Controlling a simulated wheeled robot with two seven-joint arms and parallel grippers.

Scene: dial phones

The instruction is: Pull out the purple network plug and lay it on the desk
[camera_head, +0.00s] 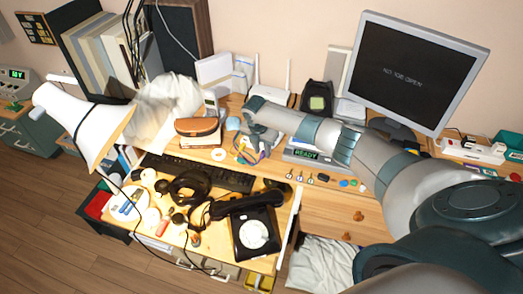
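My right arm reaches in from the right across the desk (330,198). My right gripper (248,112) is at the back of the desk, just in front of a white router (270,93) with upright antennas. The fingers are small and partly hidden by the wrist, so I cannot see whether they hold anything. A bundle of coloured cables (249,151), with blue and yellow strands, lies just in front of and below the gripper. I cannot make out the purple network plug for certain. My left gripper is out of view.
A black dial phone (254,232) and a dark keyboard (200,172) lie in front. A brown case (198,126) is left of the cables. A monitor (415,70) stands behind my arm. A white lamp (85,125) is at left. Small items crowd the desk front.

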